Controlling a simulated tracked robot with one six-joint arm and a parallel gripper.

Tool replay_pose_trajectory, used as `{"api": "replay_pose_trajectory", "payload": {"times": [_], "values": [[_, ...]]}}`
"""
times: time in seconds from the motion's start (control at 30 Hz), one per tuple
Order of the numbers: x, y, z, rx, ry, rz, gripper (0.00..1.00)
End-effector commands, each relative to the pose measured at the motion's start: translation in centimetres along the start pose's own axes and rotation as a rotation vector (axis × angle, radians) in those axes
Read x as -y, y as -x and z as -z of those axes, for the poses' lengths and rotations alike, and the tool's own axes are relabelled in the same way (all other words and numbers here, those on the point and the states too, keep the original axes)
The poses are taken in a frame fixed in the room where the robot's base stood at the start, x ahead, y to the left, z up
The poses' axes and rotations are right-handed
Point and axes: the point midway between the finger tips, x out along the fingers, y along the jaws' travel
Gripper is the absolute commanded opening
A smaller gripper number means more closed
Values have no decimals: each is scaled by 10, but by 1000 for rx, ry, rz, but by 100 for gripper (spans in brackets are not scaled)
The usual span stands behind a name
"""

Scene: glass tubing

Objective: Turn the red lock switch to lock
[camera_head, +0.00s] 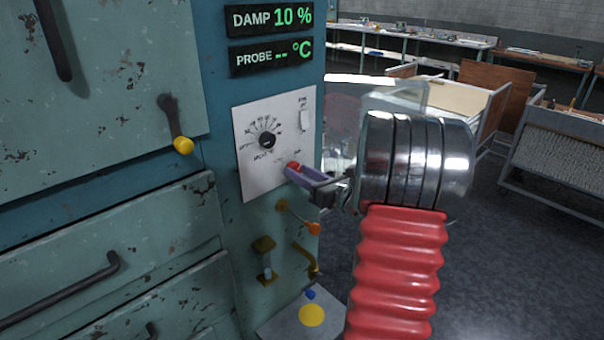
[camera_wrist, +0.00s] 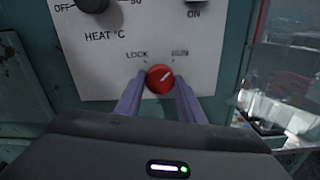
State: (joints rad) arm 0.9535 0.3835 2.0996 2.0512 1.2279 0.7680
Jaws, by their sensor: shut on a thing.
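The red lock switch (camera_wrist: 160,78) is a round red knob at the bottom of the white control panel (camera_wrist: 100,78). Its white line slants up to the right, on the RUN side. The LOCK label is up to its left and RUN up to its right. My gripper (camera_wrist: 159,88) is shut on the knob, with one purple finger on each side. In the head view, my gripper (camera_head: 297,174) reaches the panel from the right and only a little of the red switch (camera_head: 293,166) shows past the fingers.
A black heat dial (camera_head: 267,140) is above left of the switch, and a white rocker switch (camera_head: 305,120) above right. Below are an orange-tipped lever (camera_head: 312,229), brass fittings (camera_head: 264,259) and a ledge with a yellow disc (camera_head: 312,315). A yellow-tipped handle (camera_head: 183,145) sticks out at left.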

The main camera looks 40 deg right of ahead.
Motion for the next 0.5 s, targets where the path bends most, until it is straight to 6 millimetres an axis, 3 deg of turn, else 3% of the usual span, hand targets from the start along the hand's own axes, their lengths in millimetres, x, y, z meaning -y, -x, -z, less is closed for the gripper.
{"api": "replay_pose_trajectory", "payload": {"times": [0.5], "values": [[1, 1, 0, 1, 147, 10, 13]]}}
